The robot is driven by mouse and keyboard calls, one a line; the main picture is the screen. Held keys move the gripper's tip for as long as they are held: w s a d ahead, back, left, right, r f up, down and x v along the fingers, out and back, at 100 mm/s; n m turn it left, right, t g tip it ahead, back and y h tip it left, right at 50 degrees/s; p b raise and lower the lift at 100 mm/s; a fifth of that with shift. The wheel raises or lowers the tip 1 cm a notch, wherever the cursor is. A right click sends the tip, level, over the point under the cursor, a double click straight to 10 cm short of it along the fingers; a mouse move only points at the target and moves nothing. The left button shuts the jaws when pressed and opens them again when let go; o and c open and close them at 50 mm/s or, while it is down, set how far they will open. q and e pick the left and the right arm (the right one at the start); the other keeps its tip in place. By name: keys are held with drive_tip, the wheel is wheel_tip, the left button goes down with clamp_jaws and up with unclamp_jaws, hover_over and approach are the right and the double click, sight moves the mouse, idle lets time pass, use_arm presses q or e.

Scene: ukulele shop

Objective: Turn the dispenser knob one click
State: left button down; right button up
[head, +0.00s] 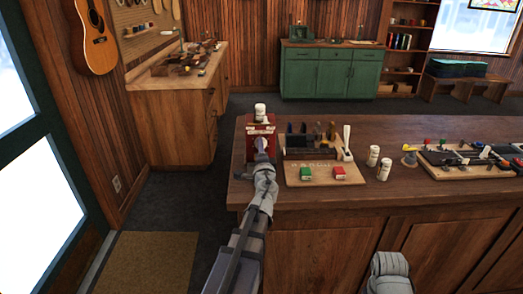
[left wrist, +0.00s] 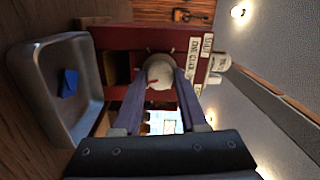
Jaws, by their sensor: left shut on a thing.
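The red dispenser (head: 257,130) stands at the left end of the wooden counter, with a white jar (head: 260,112) on top. In the left wrist view the dispenser (left wrist: 120,38) appears turned sideways, with a "ONE CLICK" label on its front. Its round pale knob (left wrist: 160,72) bears a small red mark. My left gripper (head: 262,147) is at the dispenser's front. In the left wrist view its two fingers (left wrist: 161,82) are shut on the knob, one on each side. In the head view the gripper hides the knob. My right gripper is not seen; only part of that arm shows.
A grey tray (left wrist: 40,92) holding a blue piece lies below the dispenser. A wooden board (head: 309,178) with a green and a red block is just right of my left arm. White jars (head: 373,156) and a ukulele workstation (head: 455,163) stand further right.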

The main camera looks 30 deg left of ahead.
use_arm(q)
drive_tip(key=shift+w+a+m, duration=0.1)
drive_tip(key=shift+a+m, duration=0.05)
drive_tip(key=shift+m, duration=1.45)
drive_tip(key=c, duration=0.7)
unclamp_jaws()
drive_tip(key=shift+o, duration=1.3)
drive_tip(key=v, duration=0.8)
drive_tip(key=shift+f+b, duration=0.1)
drive_tip(key=shift+b, duration=0.2)
drive_tip(key=shift+a, duration=0.1)
